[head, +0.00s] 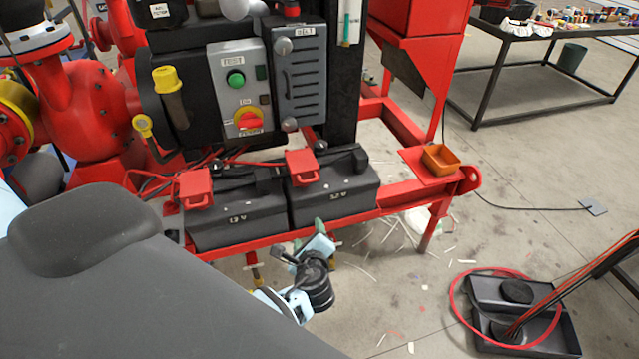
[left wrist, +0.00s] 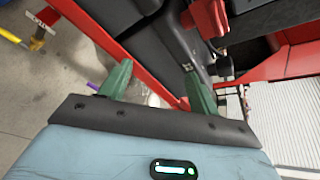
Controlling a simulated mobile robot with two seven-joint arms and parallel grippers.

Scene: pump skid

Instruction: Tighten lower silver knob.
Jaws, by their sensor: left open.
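The lower silver knob (head: 290,124) is a small round knob at the bottom edge of a grey vented cover (head: 298,75) on the pump skid. An upper silver knob (head: 283,47) sits near the top of the same cover. My left gripper (left wrist: 158,88) has two green fingers spread apart with nothing between them. In the head view its pale blue body (head: 318,246) is low, in front of the skid's red frame and well below the knob. The knob cannot be made out in the left wrist view. My right gripper is in neither view.
Two black batteries (head: 335,199) with red terminal covers stand on the red rail (head: 395,198) below the cover. A control box (head: 238,90) with a green button and red-yellow switch is left of it. An orange tray (head: 440,158) sits at right. Floor at right is partly clear.

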